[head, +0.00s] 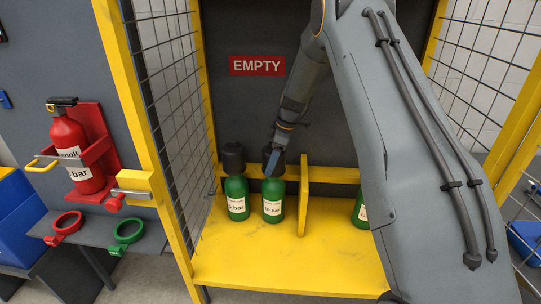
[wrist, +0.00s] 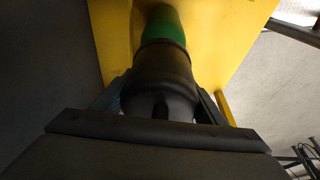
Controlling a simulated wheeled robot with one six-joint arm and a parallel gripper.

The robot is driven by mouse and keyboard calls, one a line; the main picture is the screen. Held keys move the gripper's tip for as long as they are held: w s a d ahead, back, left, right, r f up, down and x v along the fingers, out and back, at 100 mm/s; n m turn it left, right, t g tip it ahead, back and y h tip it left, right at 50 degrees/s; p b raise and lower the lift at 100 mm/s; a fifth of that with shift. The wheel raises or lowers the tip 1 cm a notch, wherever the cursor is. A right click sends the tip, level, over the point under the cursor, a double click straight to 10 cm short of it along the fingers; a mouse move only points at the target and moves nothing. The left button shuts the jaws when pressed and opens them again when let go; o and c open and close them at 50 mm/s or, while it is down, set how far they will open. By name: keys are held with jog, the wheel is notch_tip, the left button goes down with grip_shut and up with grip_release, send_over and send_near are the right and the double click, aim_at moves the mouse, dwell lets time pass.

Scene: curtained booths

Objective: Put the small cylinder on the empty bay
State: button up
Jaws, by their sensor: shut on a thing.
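A small green cylinder (head: 273,210) with a black cap and a white label stands upright on the yellow shelf of the bay under the red EMPTY sign (head: 257,65). My gripper (head: 273,158) is shut on its black cap from above and behind. In the wrist view the black cap (wrist: 160,80) sits between the fingers, with the green body (wrist: 163,27) beyond. I cannot tell whether its base touches the shelf (head: 285,262). A second green cylinder (head: 237,208) stands close on its left.
A low yellow divider (head: 304,195) stands right of the held cylinder. Beyond it, another green cylinder (head: 360,212) is partly hidden by my arm. Mesh walls (head: 168,75) flank the bay. A red cylinder (head: 70,140) hangs in a holder at left. The shelf front is clear.

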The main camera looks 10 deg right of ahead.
jog(key=shift+w+r, duration=0.1)
jog(key=o, duration=2.1)
jog(key=shift+c, duration=0.2)
jog(key=b+v, duration=0.4)
jog(key=v, duration=0.8)
